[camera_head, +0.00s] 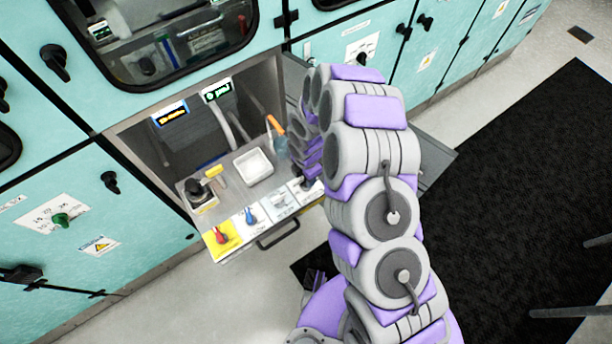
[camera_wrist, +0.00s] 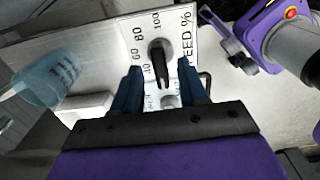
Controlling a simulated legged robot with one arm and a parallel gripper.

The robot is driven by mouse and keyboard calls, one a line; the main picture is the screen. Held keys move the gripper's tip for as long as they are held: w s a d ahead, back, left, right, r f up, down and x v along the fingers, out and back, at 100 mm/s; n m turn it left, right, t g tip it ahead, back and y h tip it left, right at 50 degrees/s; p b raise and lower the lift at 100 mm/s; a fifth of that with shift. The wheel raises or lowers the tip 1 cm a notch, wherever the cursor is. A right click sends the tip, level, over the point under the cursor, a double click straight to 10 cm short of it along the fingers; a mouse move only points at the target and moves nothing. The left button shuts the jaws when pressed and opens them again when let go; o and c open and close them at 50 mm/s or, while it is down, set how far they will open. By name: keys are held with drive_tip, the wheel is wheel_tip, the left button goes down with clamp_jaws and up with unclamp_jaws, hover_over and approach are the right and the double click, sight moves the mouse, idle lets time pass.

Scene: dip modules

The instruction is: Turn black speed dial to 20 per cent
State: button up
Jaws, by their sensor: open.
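The black speed dial (camera_wrist: 160,52) is on a white panel marked "SPEED %" in the wrist view. The numbers 40, 60, 80 and 100 run along its left side and top. Its narrow grip runs up and down in the picture, with the lower end below the 40 mark; I cannot tell the exact setting. My gripper (camera_wrist: 162,88) is open, one dark finger on each side of the grip's lower end. I cannot tell if either finger touches it. In the head view my gripper (camera_head: 312,163) is over the right front of the pulled-out drawer, partly hiding the dial.
The drawer (camera_head: 277,236) also bears a red knob on yellow (camera_head: 222,233), a blue knob (camera_head: 250,216), a white tray (camera_head: 253,167) and a black knob (camera_head: 195,188). A blue beaker (camera_wrist: 50,78) stands left in the wrist view. Teal cabinets surround the drawer.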

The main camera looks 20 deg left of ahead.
wheel_tip(320, 180, up, 16)
drive_tip(key=p, duration=0.2)
drive_tip(key=shift+r, duration=0.1)
idle(0.6)
drive_tip(key=s+d+r+m, duration=0.4)
drive_tip(key=d+r+m, duration=0.3)
drive_tip(key=d+r, duration=0.15)
drive_tip(key=s+d+r+m, duration=0.4)
drive_tip(key=d+r+m, duration=0.2)
drive_tip(key=d+r, duration=0.25)
drive_tip(key=s+d+r+m+g, duration=0.1)
drive_tip(key=s+d+r+m, duration=0.2)
drive_tip(key=s+m, duration=0.4)
drive_tip(key=s+d+r+m, duration=0.4)
drive_tip(key=s+d+m, duration=0.2)
drive_tip(key=s, duration=0.5)
drive_tip(key=shift+s+d+m+g, duration=0.25)
drive_tip(key=shift+s+m+g, duration=0.15)
drive_tip(key=shift+m, duration=0.6)
